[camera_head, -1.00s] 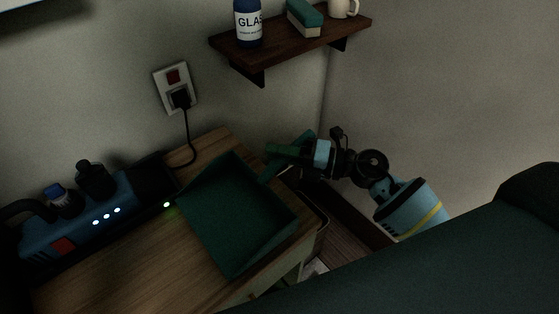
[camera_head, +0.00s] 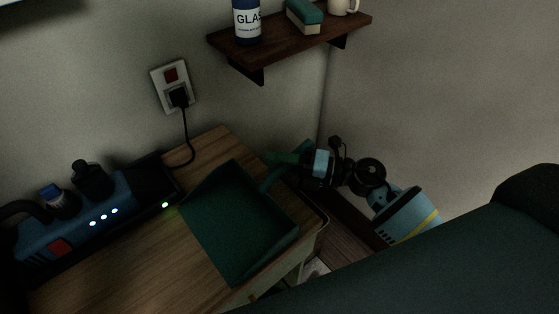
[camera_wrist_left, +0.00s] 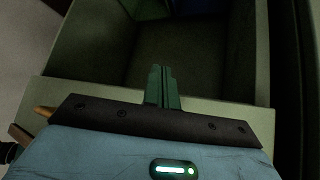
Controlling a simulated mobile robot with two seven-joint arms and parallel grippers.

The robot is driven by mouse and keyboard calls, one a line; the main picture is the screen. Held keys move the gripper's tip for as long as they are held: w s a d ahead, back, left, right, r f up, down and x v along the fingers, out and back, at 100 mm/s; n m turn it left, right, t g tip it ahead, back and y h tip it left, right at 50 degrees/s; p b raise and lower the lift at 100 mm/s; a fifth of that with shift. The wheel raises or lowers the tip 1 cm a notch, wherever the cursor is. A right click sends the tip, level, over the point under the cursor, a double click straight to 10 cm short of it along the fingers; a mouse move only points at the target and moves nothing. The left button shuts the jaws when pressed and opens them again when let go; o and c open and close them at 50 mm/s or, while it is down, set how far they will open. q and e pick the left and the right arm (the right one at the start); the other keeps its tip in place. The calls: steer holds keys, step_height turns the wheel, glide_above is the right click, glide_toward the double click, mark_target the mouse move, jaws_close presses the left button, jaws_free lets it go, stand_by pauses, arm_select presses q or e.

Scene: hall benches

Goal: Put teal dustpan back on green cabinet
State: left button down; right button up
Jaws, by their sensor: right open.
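The teal dustpan (camera_head: 240,225) lies on the wooden top of the green cabinet (camera_head: 150,262) in the head view, its open pan facing up. Its handle (camera_head: 272,181) points up and right, past the cabinet's right edge. My right gripper (camera_head: 289,157) is open at the handle, with a green finger beside it; the fingers partly hide the handle's end. In the left wrist view, my left gripper (camera_wrist_left: 161,86) has its two green fingers together, over the pale front edge of an open drawer-like compartment (camera_wrist_left: 215,112). The left gripper does not show in the head view.
A blue device (camera_head: 95,220) with lights and bottles stands left of the dustpan, close to it. A cable runs to a wall socket (camera_head: 174,88). A wall shelf (camera_head: 290,45) holds a bottle, a teal-topped block and a mug. The front part of the cabinet top is clear.

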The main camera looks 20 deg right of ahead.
arm_select(q)
steer(key=shift+w, duration=0.1)
arm_select(e)
steer(key=shift+r, duration=0.1)
steer(key=shift+s+d+r, duration=0.1)
arm_select(q)
steer(key=s+f+b, duration=0.1)
steer(key=f+b, duration=0.1)
steer(key=f, duration=0.1)
steer(key=shift+s+d+g, duration=0.1)
steer(key=shift+s+g, duration=0.2)
steer(key=shift+s, duration=0.05)
arm_select(e)
steer(key=v, duration=1.1)
steer(key=shift+s+d, duration=0.2)
steer(key=shift+d, duration=0.15)
